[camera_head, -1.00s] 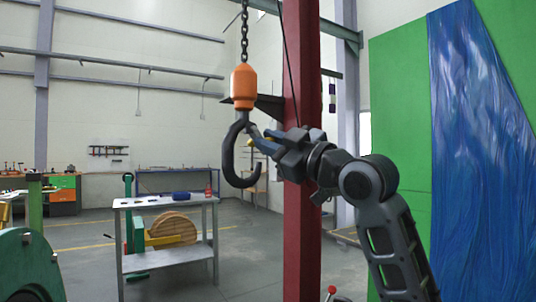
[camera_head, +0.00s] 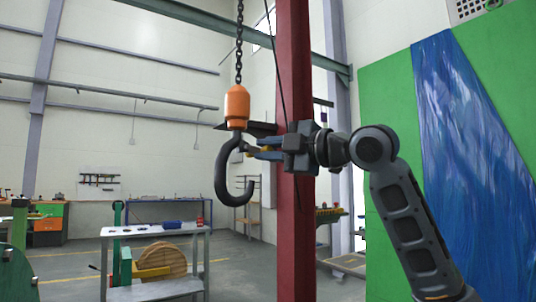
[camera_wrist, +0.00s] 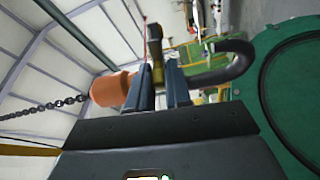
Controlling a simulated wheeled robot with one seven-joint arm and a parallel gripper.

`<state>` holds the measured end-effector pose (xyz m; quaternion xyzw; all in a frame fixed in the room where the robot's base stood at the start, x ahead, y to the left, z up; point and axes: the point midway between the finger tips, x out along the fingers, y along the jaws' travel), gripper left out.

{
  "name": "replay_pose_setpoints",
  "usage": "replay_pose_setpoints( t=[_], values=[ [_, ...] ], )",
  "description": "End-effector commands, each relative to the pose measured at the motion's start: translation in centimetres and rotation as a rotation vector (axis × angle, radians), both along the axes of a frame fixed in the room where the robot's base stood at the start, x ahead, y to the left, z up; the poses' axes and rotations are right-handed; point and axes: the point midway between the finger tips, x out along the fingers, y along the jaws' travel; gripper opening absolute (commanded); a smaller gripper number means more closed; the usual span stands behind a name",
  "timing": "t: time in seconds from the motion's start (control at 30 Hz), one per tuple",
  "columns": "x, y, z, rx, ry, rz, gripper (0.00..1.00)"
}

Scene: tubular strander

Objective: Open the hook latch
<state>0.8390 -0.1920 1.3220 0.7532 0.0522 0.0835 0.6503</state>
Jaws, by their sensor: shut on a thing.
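A black hook (camera_head: 221,178) hangs below an orange body (camera_head: 237,104) on a chain. Its open mouth faces right, towards my arm. My gripper (camera_head: 252,149) reaches in from the right, roughly level, with its fingers at the upper part of the hook. In the wrist view my gripper (camera_wrist: 160,88) is shut on a small brass-coloured piece, which looks like the hook latch (camera_wrist: 157,70). The black hook (camera_wrist: 236,62) curves away to the right there, and the orange body (camera_wrist: 110,90) is at the left. The fingers hide part of the latch.
A red column (camera_head: 296,230) stands close behind my gripper. A workbench (camera_head: 155,231) with a blue item is at the lower left. A green panel with blue sheeting (camera_head: 465,150) stands at the right. Open air surrounds the hook.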

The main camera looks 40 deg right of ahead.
Motion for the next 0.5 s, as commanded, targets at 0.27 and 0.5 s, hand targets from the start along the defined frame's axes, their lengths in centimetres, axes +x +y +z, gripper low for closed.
replay_pose_setpoints(
  t=[0.27,0.5],
  values=[
    [0.03,-0.02,0.14,-0.037,0.007,0.000,0.00],
    [0.02,-0.02,0.15,-0.037,0.007,0.000,0.00]
  ],
)
